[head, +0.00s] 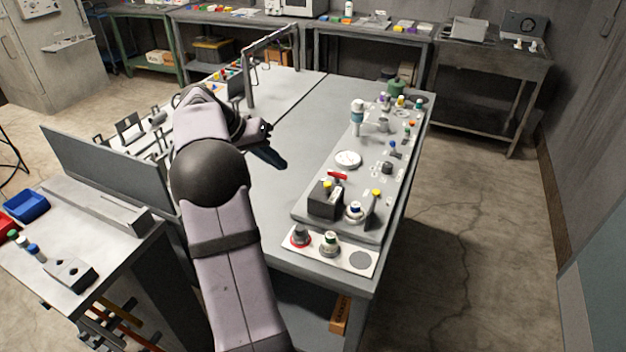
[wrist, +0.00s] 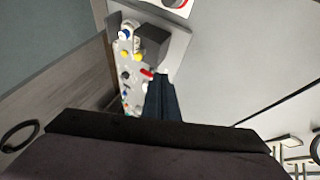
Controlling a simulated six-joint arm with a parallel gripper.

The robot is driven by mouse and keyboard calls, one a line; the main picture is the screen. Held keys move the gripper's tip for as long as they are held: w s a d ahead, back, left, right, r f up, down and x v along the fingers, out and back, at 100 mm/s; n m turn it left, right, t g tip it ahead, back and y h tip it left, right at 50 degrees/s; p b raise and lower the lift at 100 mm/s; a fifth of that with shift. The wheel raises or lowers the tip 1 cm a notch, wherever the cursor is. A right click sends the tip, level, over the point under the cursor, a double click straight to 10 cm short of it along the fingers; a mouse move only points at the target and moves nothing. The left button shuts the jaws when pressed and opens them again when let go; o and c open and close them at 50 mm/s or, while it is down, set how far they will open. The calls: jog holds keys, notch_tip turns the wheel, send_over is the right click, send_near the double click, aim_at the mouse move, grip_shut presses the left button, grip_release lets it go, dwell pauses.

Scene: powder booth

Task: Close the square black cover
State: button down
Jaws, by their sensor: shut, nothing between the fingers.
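A square black box-like cover (head: 325,200) stands at the near left part of the grey panel (head: 306,212), with a yellow knob beside it and a red piece just behind it. I cannot tell how far its lid is open. In the wrist view the cover (wrist: 152,44) shows near the top, past the fingertips. My gripper (head: 276,161) is shut and empty, above the bare table, left of the panel and apart from the cover. Its dark fingers also show in the wrist view (wrist: 163,95).
The panel carries several knobs and buttons, a white round disc (head: 347,159) and a white-and-blue cylinder (head: 357,118). A white plate (head: 345,262) with a red-ringed knob lies at the near edge. The grey tabletop (head: 300,110) left of the panel is bare.

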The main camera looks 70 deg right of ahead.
jog(key=p, duration=0.5)
send_over(315, 194)
jog(key=w, duration=0.2)
notch_tip(315, 194, down, 8)
jog(key=shift+s+p, duration=0.4)
jog(key=shift+s, duration=0.25)
jog(key=shift+s+f, duration=0.1)
jog(key=shift+s, duration=0.15)
jog(key=s+b, duration=0.5)
jog(key=s, duration=0.3)
jog(key=shift+s, duration=0.5)
